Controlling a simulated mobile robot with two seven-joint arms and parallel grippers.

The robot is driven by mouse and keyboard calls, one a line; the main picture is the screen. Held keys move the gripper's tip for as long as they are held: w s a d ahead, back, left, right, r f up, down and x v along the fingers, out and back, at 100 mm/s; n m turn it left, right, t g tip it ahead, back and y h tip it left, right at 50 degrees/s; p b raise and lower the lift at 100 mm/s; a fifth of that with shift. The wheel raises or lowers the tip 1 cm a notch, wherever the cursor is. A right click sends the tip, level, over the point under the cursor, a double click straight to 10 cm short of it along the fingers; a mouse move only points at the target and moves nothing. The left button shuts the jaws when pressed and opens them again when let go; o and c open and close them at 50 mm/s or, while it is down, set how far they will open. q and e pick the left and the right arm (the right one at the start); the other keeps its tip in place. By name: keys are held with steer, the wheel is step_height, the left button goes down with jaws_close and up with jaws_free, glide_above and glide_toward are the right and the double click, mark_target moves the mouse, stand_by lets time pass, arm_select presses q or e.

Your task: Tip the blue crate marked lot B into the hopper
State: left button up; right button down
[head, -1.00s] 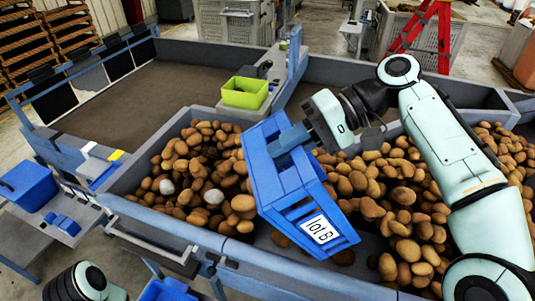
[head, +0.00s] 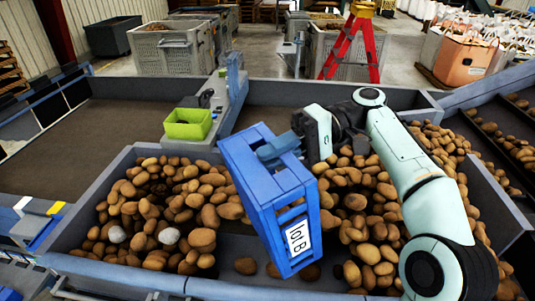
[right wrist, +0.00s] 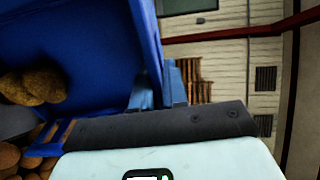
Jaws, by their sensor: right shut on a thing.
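The blue crate marked lot B (head: 265,195) hangs steeply tilted above the hopper (head: 228,243), its white label at the lower right end. My right gripper (head: 279,148) is shut on the crate's upper rim, and its fingers also show on the blue wall in the right wrist view (right wrist: 157,90). In that view a couple of potatoes (right wrist: 36,87) show against the crate's blue inside. Many brown potatoes (head: 150,205) lie in the hopper on both sides of the crate, with a bare strip below it. My left gripper is out of view.
A lime green box (head: 187,124) sits on the divider behind the hopper. Two pale lumps (head: 117,234) lie among the potatoes at left. A red stepladder (head: 352,48) and grey bins (head: 172,50) stand farther back. My right arm spans the hopper's right side.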

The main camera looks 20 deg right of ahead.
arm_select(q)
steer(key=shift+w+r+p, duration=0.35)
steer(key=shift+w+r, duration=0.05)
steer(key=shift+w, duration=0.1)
arm_select(e)
steer(key=d+y, duration=0.3)
steer(key=d, duration=0.4)
steer(key=shift+w+d+f+y, duration=0.15)
steer(key=shift+d+f+y, duration=0.15)
steer(key=shift+d+f, duration=0.1)
steer(key=shift+r, duration=0.15)
